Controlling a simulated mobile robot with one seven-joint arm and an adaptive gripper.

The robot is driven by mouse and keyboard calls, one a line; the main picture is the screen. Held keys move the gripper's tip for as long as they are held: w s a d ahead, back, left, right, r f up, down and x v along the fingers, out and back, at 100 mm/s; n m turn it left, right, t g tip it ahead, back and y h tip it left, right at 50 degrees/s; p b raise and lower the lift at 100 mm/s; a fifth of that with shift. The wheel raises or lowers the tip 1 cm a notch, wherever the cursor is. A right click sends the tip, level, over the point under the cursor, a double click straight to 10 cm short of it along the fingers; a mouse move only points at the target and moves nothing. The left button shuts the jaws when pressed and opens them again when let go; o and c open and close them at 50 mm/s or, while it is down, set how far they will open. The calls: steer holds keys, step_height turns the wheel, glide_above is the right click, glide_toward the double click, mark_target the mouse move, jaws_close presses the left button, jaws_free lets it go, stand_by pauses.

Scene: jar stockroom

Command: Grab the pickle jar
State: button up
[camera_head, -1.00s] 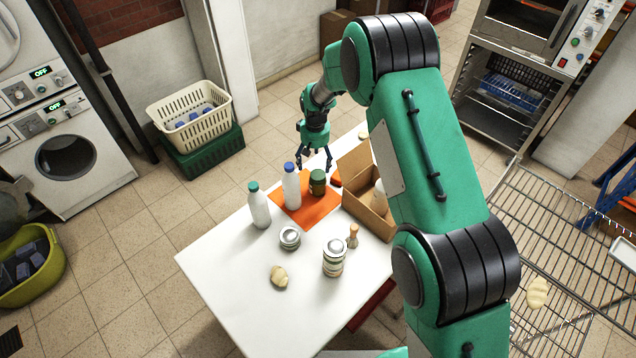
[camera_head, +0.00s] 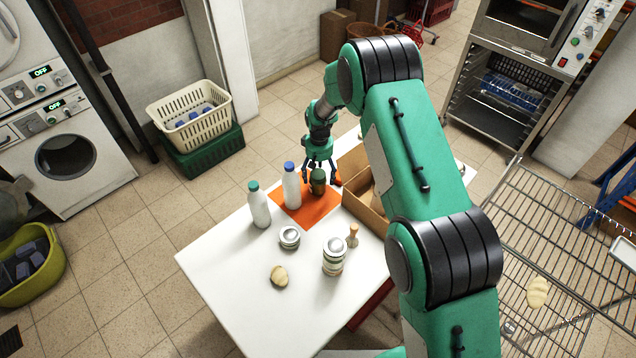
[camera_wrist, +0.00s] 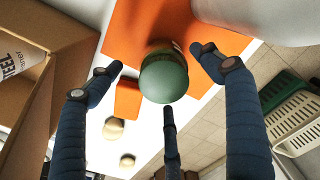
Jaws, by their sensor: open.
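The pickle jar, a dark jar with a green lid (camera_head: 318,177), stands upright on an orange mat (camera_head: 308,217) at the far part of the white table (camera_head: 228,288). In the wrist view its round green lid (camera_wrist: 163,80) sits between my spread fingers, and its lower body is mostly hidden. My gripper (camera_head: 320,174) points down at the jar with its fingers open around it. I see no clear contact. The fingers also show in the wrist view, one on each side of the lid and one below it.
A white bottle with a blue cap (camera_head: 291,189) stands close left of the jar, a green-capped bottle (camera_head: 259,208) beyond. An open cardboard box (camera_head: 364,211) is close on the right.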

steer(key=shift+f, duration=0.3)
steer(key=shift+a+f, duration=0.15)
steer(key=shift+f, duration=1.2)
steer(key=shift+a+f, duration=0.1)
steer(key=shift+f, duration=1.2)
steer(key=c, duration=1.8)
steer(key=shift+r, duration=0.15)
step_height(320, 180, up, 28)
steer(key=shift+f+p, duration=0.1)
steer(key=shift+p, duration=0.65)
